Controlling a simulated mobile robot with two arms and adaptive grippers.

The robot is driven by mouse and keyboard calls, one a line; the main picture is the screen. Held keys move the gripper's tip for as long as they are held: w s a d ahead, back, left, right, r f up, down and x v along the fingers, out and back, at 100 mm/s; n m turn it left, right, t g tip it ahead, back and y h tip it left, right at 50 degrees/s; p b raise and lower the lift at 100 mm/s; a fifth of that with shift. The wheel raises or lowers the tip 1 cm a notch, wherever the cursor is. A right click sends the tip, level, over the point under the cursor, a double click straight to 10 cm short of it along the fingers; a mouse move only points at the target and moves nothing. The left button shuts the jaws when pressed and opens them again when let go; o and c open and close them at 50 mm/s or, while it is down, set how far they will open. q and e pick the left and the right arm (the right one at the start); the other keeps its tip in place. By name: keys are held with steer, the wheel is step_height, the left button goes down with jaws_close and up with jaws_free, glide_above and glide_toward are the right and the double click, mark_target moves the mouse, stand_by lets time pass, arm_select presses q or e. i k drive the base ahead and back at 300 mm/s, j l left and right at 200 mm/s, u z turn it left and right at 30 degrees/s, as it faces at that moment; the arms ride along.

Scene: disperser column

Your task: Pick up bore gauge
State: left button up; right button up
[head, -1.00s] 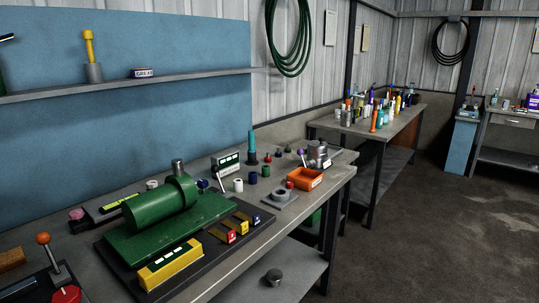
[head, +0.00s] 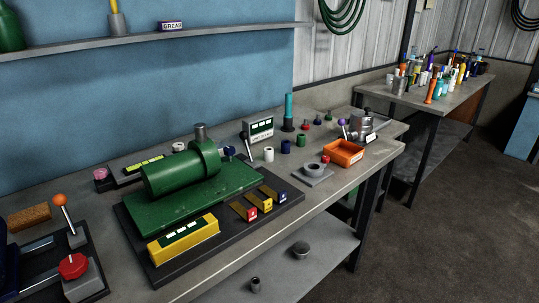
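I cannot tell for certain which thing is the bore gauge. An upright teal handle on a dark round base (head: 288,112) stands at the back of the near bench. A dark flat tool with a yellow-green strip and a pink round end (head: 128,174) lies behind the green machine. A grey round metal assembly (head: 364,126) sits at the bench's far right end. Neither of my grippers is in view.
The near bench (head: 330,200) holds a green cylindrical machine (head: 180,172) on a dark plate, a yellow block (head: 184,240), an orange tray (head: 344,153) and several small coloured cylinders. A crowded second bench (head: 400,97) stands behind right. Dark floor (head: 450,225) is open at right.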

mark_target(288, 102)
steer(key=i+l, duration=0.35)
steer(key=i+l+u, duration=0.75)
steer(key=l+u, duration=0.15)
steer(key=l, duration=0.2)
